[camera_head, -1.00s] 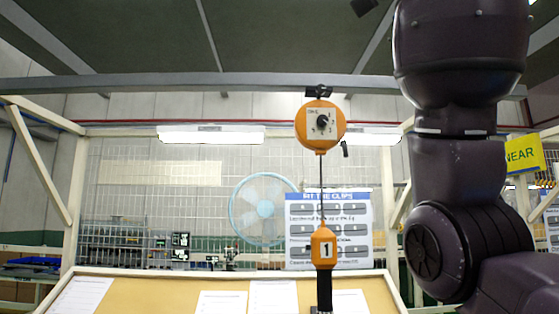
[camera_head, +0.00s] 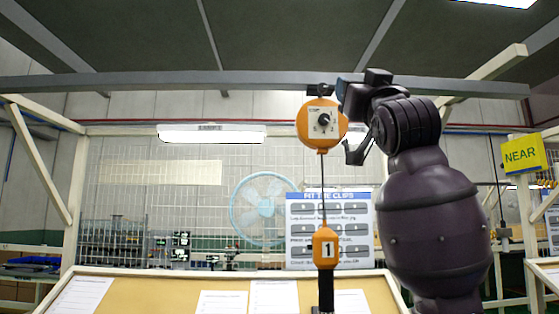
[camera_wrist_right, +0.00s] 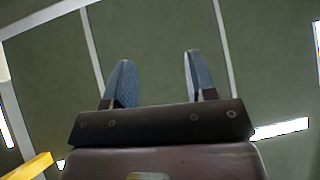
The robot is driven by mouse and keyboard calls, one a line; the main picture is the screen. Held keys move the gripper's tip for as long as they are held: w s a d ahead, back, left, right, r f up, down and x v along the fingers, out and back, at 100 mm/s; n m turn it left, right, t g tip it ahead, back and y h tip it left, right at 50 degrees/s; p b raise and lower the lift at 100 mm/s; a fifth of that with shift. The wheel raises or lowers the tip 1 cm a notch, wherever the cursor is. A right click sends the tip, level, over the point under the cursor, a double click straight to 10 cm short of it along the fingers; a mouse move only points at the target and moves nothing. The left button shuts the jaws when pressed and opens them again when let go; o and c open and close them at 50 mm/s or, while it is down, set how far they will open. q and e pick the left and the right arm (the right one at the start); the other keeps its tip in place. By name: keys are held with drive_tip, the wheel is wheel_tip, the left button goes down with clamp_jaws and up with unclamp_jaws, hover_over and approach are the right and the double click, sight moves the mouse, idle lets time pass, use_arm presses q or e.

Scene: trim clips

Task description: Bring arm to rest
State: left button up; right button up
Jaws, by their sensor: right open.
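My right arm (camera_head: 425,215) rises on the right of the head view, its forearm and wrist bent toward the left at the top. My right gripper (camera_head: 355,145) is beside the right edge of the orange round balancer, with a finger hanging near it; I cannot tell whether they touch. In the right wrist view the right gripper (camera_wrist_right: 155,82) has its two blue-grey fingers apart, with nothing between them. It faces the dark ceiling panels. My left gripper is not in view.
The orange balancer (camera_head: 312,124) hangs from an overhead beam (camera_head: 200,85). Its cable carries an orange block (camera_head: 325,248) marked 1 over a tan board (camera_head: 170,295) with papers. Behind stand a clip poster (camera_head: 300,215), a fan (camera_head: 262,205) and wire mesh. A yellow NEAR sign (camera_head: 523,154) is at right.

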drive_tip(key=w+d+f+n+g, duration=0.1)
drive_tip(key=w+f, duration=0.4)
drive_tip(key=f, duration=0.8)
drive_tip(key=w+d+f+n+g, duration=0.1)
drive_tip(key=w+f, duration=0.3)
drive_tip(key=f, duration=0.8)
drive_tip(key=s+d+f+g, duration=0.1)
drive_tip(key=d+f+g, duration=0.1)
drive_tip(key=f, duration=1.1)
drive_tip(key=d+f+g, duration=0.1)
drive_tip(key=d+f, duration=0.1)
drive_tip(key=f, duration=1.1)
drive_tip(key=s+d+f+m+g+h, duration=0.15)
drive_tip(key=s+f, duration=0.45)
drive_tip(key=f, duration=0.6)
drive_tip(key=s+d+f+m+g+h, duration=0.1)
drive_tip(key=s+d+f+g, duration=0.15)
drive_tip(key=s+f, duration=0.7)
drive_tip(key=s+d+f+g+h, duration=0.1)
drive_tip(key=s+f+g, duration=0.1)
drive_tip(key=s+f, duration=0.7)
drive_tip(key=s+d+f+m+g+h, duration=0.1)
drive_tip(key=s+d+f+g, duration=0.1)
drive_tip(key=s+f, duration=0.7)
wheel_tip(320, 180, down, 4)
drive_tip(key=shift+d+r+g, duration=0.1)
drive_tip(key=shift+d+g, duration=0.2)
drive_tip(key=shift+g, duration=0.5)
